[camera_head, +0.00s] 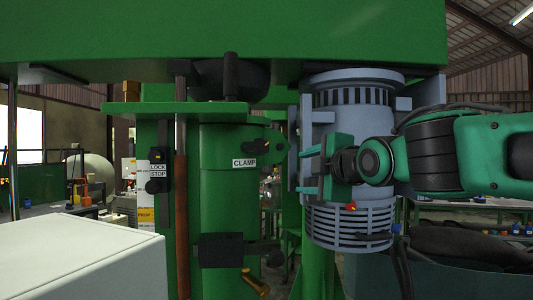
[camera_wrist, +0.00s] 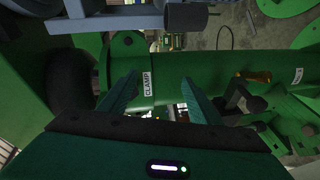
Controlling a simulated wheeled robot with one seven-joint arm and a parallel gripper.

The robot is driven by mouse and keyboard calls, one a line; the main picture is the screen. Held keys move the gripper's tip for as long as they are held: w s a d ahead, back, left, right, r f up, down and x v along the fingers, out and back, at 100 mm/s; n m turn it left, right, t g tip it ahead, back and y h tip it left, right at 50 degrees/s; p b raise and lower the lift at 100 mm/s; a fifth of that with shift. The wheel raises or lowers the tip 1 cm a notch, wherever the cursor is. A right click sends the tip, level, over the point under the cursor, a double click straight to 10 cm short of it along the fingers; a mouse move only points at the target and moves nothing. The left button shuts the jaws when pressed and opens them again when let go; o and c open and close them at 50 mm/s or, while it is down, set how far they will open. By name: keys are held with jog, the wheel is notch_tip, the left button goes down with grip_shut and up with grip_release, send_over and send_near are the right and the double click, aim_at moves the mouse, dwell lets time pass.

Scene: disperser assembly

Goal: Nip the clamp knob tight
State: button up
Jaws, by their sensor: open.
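The clamp knob (camera_head: 256,147) is a small dark part on the green column, just above the CLAMP label (camera_head: 244,162) in the head view. In the wrist view the label (camera_wrist: 148,83) lies between my fingers, and what looks like the knob's green bracket (camera_wrist: 127,42) is up and left of it. My gripper (camera_head: 318,165) is open and empty, to the right of the knob and apart from it, in front of the motor. Its two green fingers (camera_wrist: 160,85) reach toward the column in the wrist view. The knob's own shape is hard to make out there.
The grey-blue ribbed motor (camera_head: 350,225) hangs close behind my gripper. A green beam (camera_head: 220,35) spans above. A black block (camera_head: 220,250) and yellow handle (camera_head: 255,285) sit lower on the column. The LOCK/STOP part (camera_head: 157,172) is to the left.

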aim_at(263, 147)
jog(key=a+r+n+t+y, duration=0.1)
jog(key=a+r+n+y, duration=0.15)
jog(key=a+r, duration=0.35)
jog(key=shift+n, duration=0.25)
jog(key=x, duration=0.9)
jog(key=shift+w+a+f, duration=0.15)
jog(key=shift+w+a, duration=0.1)
jog(key=shift+w, duration=0.05)
